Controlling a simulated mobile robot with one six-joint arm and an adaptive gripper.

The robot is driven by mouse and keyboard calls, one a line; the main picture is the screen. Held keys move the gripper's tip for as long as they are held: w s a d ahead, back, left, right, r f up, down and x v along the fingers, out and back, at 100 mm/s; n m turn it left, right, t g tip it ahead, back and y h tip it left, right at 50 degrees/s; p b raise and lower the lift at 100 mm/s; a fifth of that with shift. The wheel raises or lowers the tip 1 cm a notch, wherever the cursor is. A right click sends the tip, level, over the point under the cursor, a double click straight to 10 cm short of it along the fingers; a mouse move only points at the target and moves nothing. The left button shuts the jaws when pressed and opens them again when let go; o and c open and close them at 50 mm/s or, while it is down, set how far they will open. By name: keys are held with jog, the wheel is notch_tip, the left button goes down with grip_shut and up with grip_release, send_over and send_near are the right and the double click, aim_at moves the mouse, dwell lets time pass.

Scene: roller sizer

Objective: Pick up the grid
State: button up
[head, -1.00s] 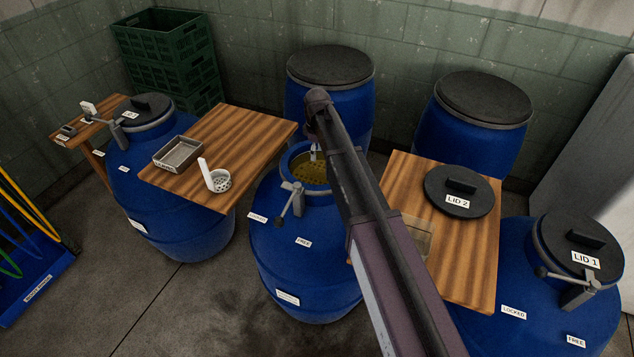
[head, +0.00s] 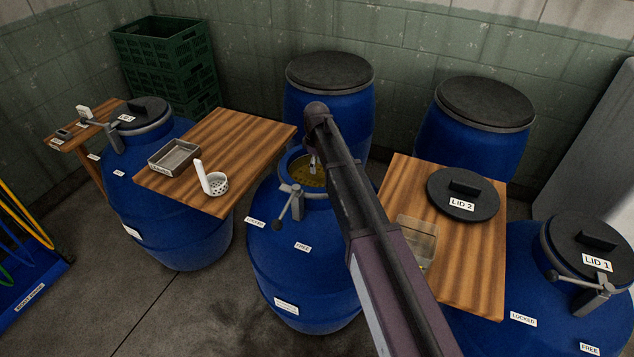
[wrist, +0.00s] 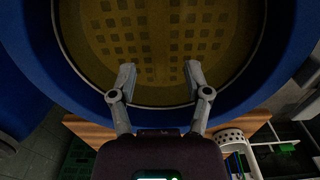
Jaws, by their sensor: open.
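The grid is a yellowish disc with square holes, inside the open blue barrel. It shows in the wrist view (wrist: 165,42) and partly, as a yellow patch, in the head view (head: 303,174). My gripper is open and empty, with its two fingers (wrist: 160,76) apart over the near part of the grid in the wrist view. In the head view the fingers (head: 312,164) hang at the barrel's mouth, and my arm hides the right part of the opening. I cannot tell whether the fingertips touch the grid.
The open barrel (head: 300,262) has a clamp lever (head: 291,200) on its front rim. A left board holds a metal tray (head: 174,158) and a white perforated cup (head: 215,183). A right board holds LID 2 (head: 462,190) and a clear container (head: 417,236). Closed barrels stand around.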

aim_at(317, 173)
jog(key=shift+f, duration=0.1)
jog(key=shift+d+f+b, duration=0.15)
jog(key=shift+f+b, duration=2.4)
jog(key=shift+b, duration=0.05)
jog(key=shift+f, duration=0.2)
jog(key=shift+c, duration=0.2)
grip_shut()
